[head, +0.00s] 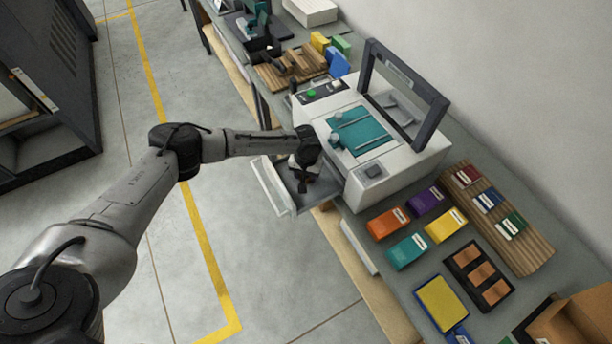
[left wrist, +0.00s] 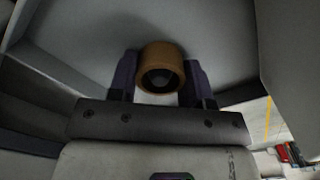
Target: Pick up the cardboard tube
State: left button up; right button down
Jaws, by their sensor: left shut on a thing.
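The cardboard tube (left wrist: 161,57) is a short tan-brown cylinder with a dark hollow end facing the camera in the left wrist view. My left gripper (left wrist: 160,78) is shut on it, with one dark finger on each side. In the head view my left gripper (head: 303,183) is inside the open front tray (head: 272,186) of the white machine (head: 408,163). The tube is hidden there by the arm and gripper. My right gripper does not show.
Grey tray walls stand close around the gripper. Ink boxes, including an orange one (head: 388,223) and a teal one (head: 406,252), lie on the bench right of the machine. A ribbed wooden rack (head: 525,250) is behind them.

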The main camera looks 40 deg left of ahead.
pick_arm(q)
jog(key=shift+c, duration=1.1)
